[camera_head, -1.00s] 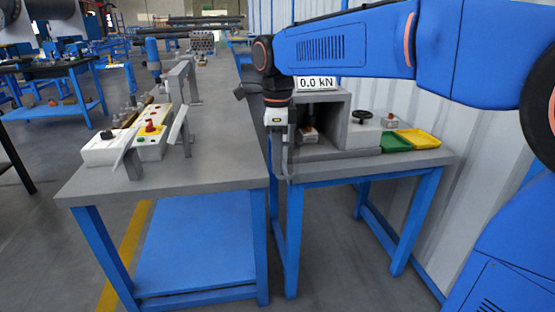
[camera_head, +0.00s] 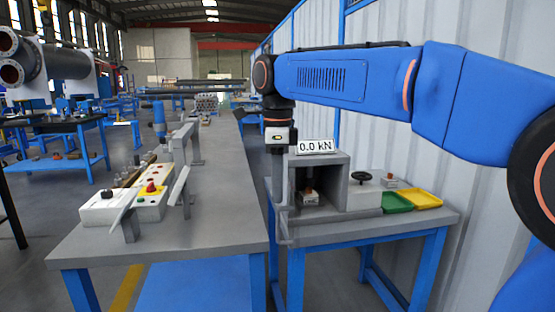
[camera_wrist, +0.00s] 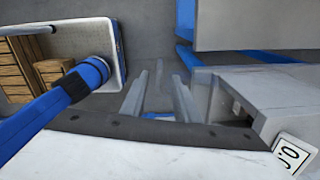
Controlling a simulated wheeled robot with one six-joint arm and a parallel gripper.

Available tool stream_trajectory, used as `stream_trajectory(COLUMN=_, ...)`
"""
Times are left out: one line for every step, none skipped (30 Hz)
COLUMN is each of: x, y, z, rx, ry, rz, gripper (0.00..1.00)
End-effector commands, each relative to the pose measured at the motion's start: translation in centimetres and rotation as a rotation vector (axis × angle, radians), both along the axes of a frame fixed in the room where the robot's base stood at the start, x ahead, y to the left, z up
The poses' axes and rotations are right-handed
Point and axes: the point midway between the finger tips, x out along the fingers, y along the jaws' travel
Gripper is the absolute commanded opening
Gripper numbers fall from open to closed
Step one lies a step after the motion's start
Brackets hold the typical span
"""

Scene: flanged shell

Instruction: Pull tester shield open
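The tester (camera_head: 360,195) is a grey box with an open-fronted chamber and a "0.0 kN" display (camera_head: 315,147) on top. A small object (camera_head: 308,197) sits inside the chamber. A thin grey upright with a bent lower end (camera_head: 282,225) stands at the chamber's left front; it may be the shield's frame or handle, but I cannot tell. My gripper (camera_head: 279,150) hangs just left of the display, above that upright. In the wrist view its two grey fingers (camera_wrist: 156,98) stand apart with nothing seen between them. The tester (camera_wrist: 225,95) is to their right there.
A corrugated wall (camera_head: 410,130) is close behind.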

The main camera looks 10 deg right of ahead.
Motion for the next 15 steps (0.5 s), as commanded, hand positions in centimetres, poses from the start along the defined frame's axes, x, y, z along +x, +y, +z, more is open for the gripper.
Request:
stream_trajectory(x=0.1, y=0.0, z=1.0, rx=0.001, ry=-0.003, rz=0.000, gripper=0.28)
stream_trajectory(x=0.0, y=0.0, z=1.6, rx=0.001, ry=-0.002, rz=0.000, gripper=0.28)
stream_trajectory(x=0.1, y=0.0, z=2.4, rx=0.001, ry=-0.003, rz=0.000, gripper=0.28)
stream_trajectory(x=0.1, y=0.0, z=2.9, rx=0.001, ry=-0.002, rz=0.000, gripper=0.28)
stream_trajectory(x=0.1, y=0.0, z=3.4, rx=0.001, ry=-0.003, rz=0.000, gripper=0.28)
stream_trajectory(x=0.0, y=0.0, z=4.1, rx=0.002, ry=-0.002, rz=0.000, gripper=0.28)
stream_trajectory(x=0.0, y=0.0, z=4.5, rx=0.001, ry=-0.002, rz=0.000, gripper=0.28)
stream_trajectory(x=0.1, y=0.0, z=4.9, rx=0.001, ry=-0.002, rz=0.000, gripper=0.28)
stream_trajectory(x=0.1, y=0.0, z=5.4, rx=0.001, ry=-0.002, rz=0.000, gripper=0.28)
stream_trajectory(x=0.0, y=0.0, z=5.7, rx=0.001, ry=-0.002, rz=0.000, gripper=0.28)
stream_trajectory(x=0.0, y=0.0, z=6.0, rx=0.001, ry=-0.001, rz=0.000, gripper=0.28)
stream_trajectory(x=0.0, y=0.0, z=6.3, rx=0.001, ry=-0.001, rz=0.000, gripper=0.28)
stream_trajectory(x=0.0, y=0.0, z=6.5, rx=0.001, ry=-0.001, rz=0.000, gripper=0.28)
stream_trajectory(x=0.0, y=0.0, z=6.6, rx=0.001, ry=-0.001, rz=0.000, gripper=0.28)
stream_trajectory(x=0.0, y=0.0, z=6.8, rx=0.001, ry=-0.001, rz=0.000, gripper=0.28)
